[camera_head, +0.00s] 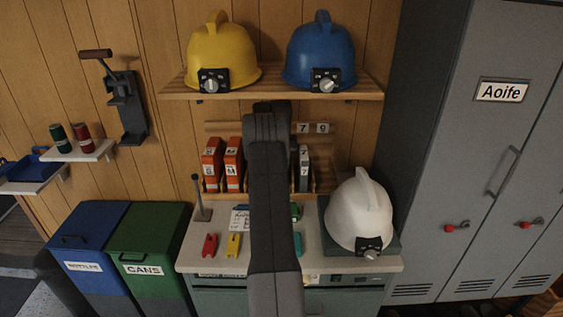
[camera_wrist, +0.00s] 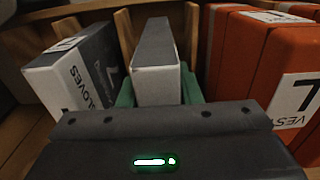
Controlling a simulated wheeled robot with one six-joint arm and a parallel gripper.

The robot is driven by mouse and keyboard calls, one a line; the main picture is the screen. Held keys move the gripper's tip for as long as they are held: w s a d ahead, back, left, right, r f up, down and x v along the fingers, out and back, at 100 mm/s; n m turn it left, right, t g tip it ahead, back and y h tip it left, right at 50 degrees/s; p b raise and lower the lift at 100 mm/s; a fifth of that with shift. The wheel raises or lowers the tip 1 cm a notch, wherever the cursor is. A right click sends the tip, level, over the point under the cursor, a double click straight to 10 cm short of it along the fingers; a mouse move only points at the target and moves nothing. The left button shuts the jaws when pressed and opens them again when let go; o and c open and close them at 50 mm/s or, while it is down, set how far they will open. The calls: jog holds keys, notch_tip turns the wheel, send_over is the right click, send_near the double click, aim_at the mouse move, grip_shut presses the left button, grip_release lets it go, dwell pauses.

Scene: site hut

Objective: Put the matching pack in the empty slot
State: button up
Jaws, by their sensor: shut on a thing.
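In the wrist view my gripper (camera_wrist: 157,98) has its green fingers on both sides of a dark grey pack with a pale end (camera_wrist: 156,84) and is shut on it. The held pack stands between two wooden dividers (camera_wrist: 125,34); I cannot tell whether it is fully seated. A grey and white pack marked GLOVES (camera_wrist: 75,72) stands beside it on the left. Orange VEST packs (camera_wrist: 262,60) stand on the right. In the head view the rack shows orange packs (camera_head: 212,166) on the left and a grey pack (camera_head: 304,168) on the right. My arm hides the rack's middle and my gripper.
The bench (camera_head: 195,255) holds small red (camera_head: 210,246) and yellow (camera_head: 233,245) items, an upright lever (camera_head: 199,195) and a white helmet (camera_head: 358,212) at right. A shelf (camera_head: 170,90) with yellow and blue helmets hangs above. Grey lockers (camera_head: 470,180) stand at right, bins (camera_head: 150,240) at left.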

jog(key=shift+f, duration=0.5)
jog(key=o, duration=1.2)
jog(key=shift+r, duration=0.1)
